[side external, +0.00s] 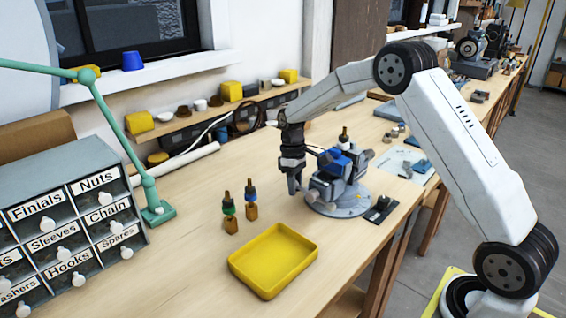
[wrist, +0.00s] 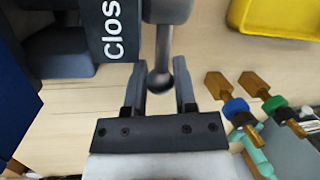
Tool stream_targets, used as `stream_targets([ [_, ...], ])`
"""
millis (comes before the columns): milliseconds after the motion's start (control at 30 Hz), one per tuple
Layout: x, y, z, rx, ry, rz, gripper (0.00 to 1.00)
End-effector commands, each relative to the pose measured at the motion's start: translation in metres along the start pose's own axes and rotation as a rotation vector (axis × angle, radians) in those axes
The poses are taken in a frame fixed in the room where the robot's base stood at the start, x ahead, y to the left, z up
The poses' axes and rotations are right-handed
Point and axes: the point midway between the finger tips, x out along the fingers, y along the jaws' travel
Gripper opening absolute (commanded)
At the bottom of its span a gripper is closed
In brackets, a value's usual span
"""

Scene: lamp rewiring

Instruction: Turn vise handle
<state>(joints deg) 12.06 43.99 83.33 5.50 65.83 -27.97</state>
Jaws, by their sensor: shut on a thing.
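The vise (side external: 338,196) stands on a round grey base on the bench, with blue parts on top. In the wrist view its dark body (wrist: 70,40) carries a label, cut off, reading "Clos". The vise handle (wrist: 161,80) is a grey rod with a round knob at its end. My gripper (wrist: 161,92) is shut on the handle near the knob, one finger on each side. In the side view my gripper (side external: 295,186) points down at the left of the vise. The handle is mostly hidden there.
A yellow tray (side external: 273,262) lies in front of the vise. Two small brass-footed parts, one green-banded (side external: 230,212) and one blue-banded (side external: 251,200), stand left of it. A labelled drawer cabinet (side external: 70,215) and a green lamp arm (side external: 115,125) are further left.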

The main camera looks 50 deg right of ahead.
Motion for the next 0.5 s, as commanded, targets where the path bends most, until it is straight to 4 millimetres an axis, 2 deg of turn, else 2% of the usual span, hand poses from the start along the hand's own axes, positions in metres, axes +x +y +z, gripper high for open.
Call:
stream_targets([
  [500, 0.022, 0.005, -0.003, 0.051, -0.368, -0.087, 0.00],
])
